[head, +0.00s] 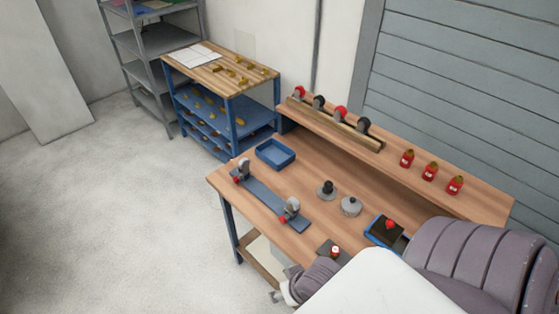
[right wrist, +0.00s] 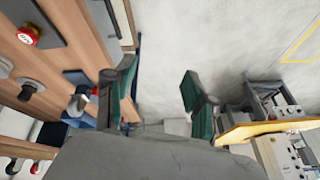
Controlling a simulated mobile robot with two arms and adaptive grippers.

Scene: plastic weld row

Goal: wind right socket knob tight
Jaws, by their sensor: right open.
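A blue fixture plate (head: 263,196) lies along the left part of the workbench. It bears two upright grey sockets, each with a red knob low at its side. The left socket knob (head: 237,180) is at the far end; the right socket knob (head: 283,219) is at the near end. My right gripper (head: 280,297) is low in the head view, off the bench's near-left edge and apart from the sockets. In the right wrist view its jaws (right wrist: 158,75) are open and empty, with floor between them. A grey socket (right wrist: 76,104) shows beside the left finger. My left gripper is not in view.
A raised shelf (head: 470,204) holds red bottles. The floor (head: 120,220) left of the bench is clear.

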